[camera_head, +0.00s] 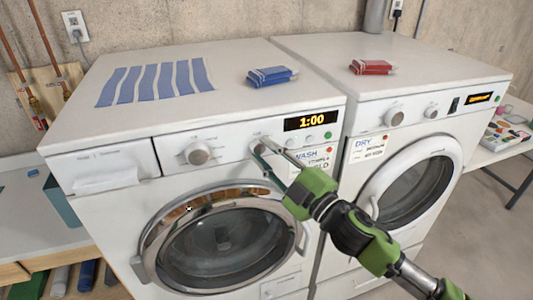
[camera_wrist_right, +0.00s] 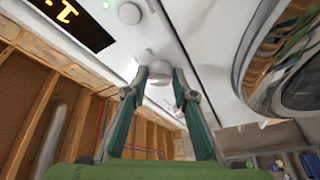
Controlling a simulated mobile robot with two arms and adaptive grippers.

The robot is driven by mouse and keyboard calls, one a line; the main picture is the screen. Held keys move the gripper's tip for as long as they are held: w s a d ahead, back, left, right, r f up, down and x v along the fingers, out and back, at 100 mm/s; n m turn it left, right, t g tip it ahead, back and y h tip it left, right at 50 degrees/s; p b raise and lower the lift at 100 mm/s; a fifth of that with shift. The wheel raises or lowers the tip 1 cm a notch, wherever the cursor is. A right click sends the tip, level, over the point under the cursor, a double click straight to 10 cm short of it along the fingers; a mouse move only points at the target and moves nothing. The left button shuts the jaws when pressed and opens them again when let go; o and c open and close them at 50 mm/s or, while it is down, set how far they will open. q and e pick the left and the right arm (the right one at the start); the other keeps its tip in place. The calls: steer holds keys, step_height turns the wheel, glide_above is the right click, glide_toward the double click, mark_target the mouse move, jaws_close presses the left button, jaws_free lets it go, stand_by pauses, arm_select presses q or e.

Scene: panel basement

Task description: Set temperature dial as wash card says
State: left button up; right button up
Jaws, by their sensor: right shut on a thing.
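The washer (camera_head: 170,125) stands at the left with a display (camera_head: 311,120) reading 1:00. The small temperature dial (camera_wrist_right: 160,72) is on its panel, left of and below the display. My right gripper (camera_head: 265,147) reaches up to the panel from the lower right and is shut on this dial. In the right wrist view its two green fingers (camera_wrist_right: 160,85) sit on either side of the dial. The dial's pointer and markings are too small or hidden to read. The wash card (camera_head: 312,158) shows "WASH" and a last line ending in "OLD", partly covered by my gripper. My left gripper is out of view.
A larger dial (camera_head: 197,153) is further left on the washer panel. The dryer (camera_head: 405,150) with its DRY card (camera_head: 367,146) stands close on the right. A striped cloth (camera_head: 156,81), a blue pack (camera_head: 270,76) and a red pack (camera_head: 371,67) lie on top.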

steer(key=o, duration=1.1)
steer(key=v, duration=1.2)
steer(key=shift+f, duration=0.1)
